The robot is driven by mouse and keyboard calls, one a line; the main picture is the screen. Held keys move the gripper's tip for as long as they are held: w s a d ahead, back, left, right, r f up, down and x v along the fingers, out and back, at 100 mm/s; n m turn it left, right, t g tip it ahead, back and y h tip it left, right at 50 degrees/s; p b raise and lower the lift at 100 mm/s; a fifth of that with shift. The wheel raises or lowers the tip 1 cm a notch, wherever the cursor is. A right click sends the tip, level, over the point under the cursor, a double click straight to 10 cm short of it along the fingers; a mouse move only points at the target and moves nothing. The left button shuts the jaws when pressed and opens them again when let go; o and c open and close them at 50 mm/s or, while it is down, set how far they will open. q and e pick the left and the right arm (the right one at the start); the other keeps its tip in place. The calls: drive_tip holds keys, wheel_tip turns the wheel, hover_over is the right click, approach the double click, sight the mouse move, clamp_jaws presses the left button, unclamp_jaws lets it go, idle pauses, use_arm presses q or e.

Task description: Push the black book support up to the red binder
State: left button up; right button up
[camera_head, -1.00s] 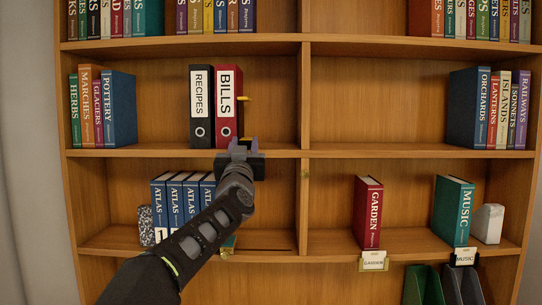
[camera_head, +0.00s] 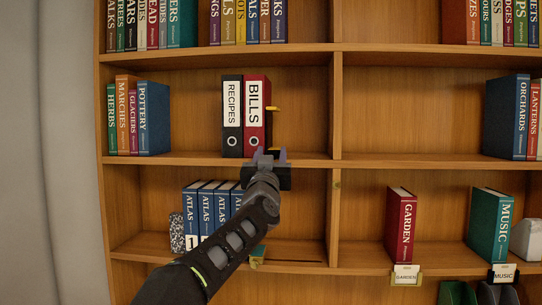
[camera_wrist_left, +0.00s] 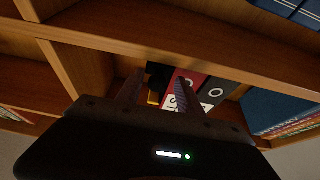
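The red binder (camera_head: 256,112), labelled BILLS, stands upright on the middle shelf. It also shows in the left wrist view (camera_wrist_left: 187,78). At its right side in the head view is the book support (camera_head: 272,108), seen nearly edge-on with small yellow parts. In the left wrist view the dark support (camera_wrist_left: 157,73) shows beside the red binder, with yellow on it. I cannot tell whether they touch. My left gripper (camera_head: 270,155) is at the shelf's front edge, below and right of the binder. Its fingers (camera_wrist_left: 157,90) are apart, with the support showing between them. My right gripper is out of view.
The black RECIPES binder (camera_head: 232,115) stands left of the red one. A blue POTTERY book (camera_head: 154,118) and others stand further left. The shelf right of the support is bare up to the upright divider (camera_head: 335,110). Blue atlases (camera_head: 207,208) stand on the shelf below.

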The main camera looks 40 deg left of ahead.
use_arm(q)
drive_tip(key=b+v, duration=0.2)
drive_tip(key=v, duration=0.5)
drive_tip(key=shift+s+d+b, duration=0.2)
drive_tip(key=shift+s+b, duration=0.1)
drive_tip(key=shift+f, duration=0.15)
